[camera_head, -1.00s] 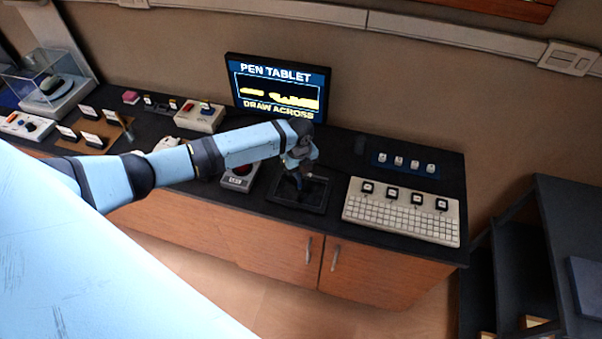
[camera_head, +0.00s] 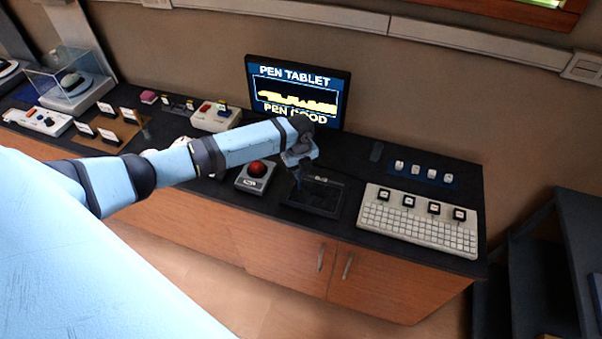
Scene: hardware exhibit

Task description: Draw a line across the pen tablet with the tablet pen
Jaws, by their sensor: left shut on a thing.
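The pen tablet (camera_head: 326,207) is a flat black slab lying on the dark counter. The monitor (camera_head: 256,81) behind it reads "PEN TABLET" and "PEN GOOD", with a thick yellow trace across its drawing box. My left gripper (camera_head: 299,181) points down at the tablet's back-left part and is shut on the tablet pen. The pen is too dark and small to make out clearly, and I cannot tell whether its tip touches the tablet. My right gripper is out of view.
A red button box (camera_head: 257,171) stands just left of the tablet. A white keyboard (camera_head: 418,222) with several black key stands lies to its right. A blue strip of small switches (camera_head: 422,174) lies behind the keyboard. More exhibits fill the counter's left.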

